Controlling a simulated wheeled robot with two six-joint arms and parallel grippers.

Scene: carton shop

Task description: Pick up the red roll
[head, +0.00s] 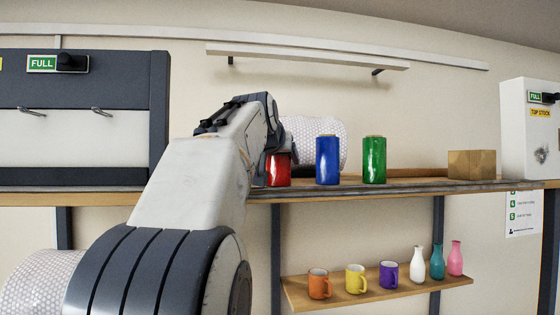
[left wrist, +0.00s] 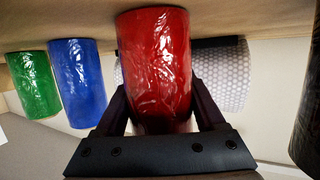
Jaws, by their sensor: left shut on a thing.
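The red roll (head: 279,172) is at the shelf, left of the blue roll (head: 327,162) and the green roll (head: 374,162). In the head view my left arm and gripper (head: 271,145) hide much of it. In the left wrist view the red roll (left wrist: 154,55) is large and central, between the two dark fingers of my left gripper (left wrist: 160,112), which is shut on it. That view looks turned over, with the blue roll (left wrist: 78,85) and green roll (left wrist: 35,85) to the left. I cannot tell whether the red roll touches the shelf. My right gripper is not in view.
A bubble-wrap roll (head: 322,129) lies behind the rolls on the shelf (head: 415,185). A cardboard box (head: 472,165) stands further right, with free shelf between. A lower shelf (head: 340,298) holds mugs and vases. A dark-framed panel (head: 159,110) is at left.

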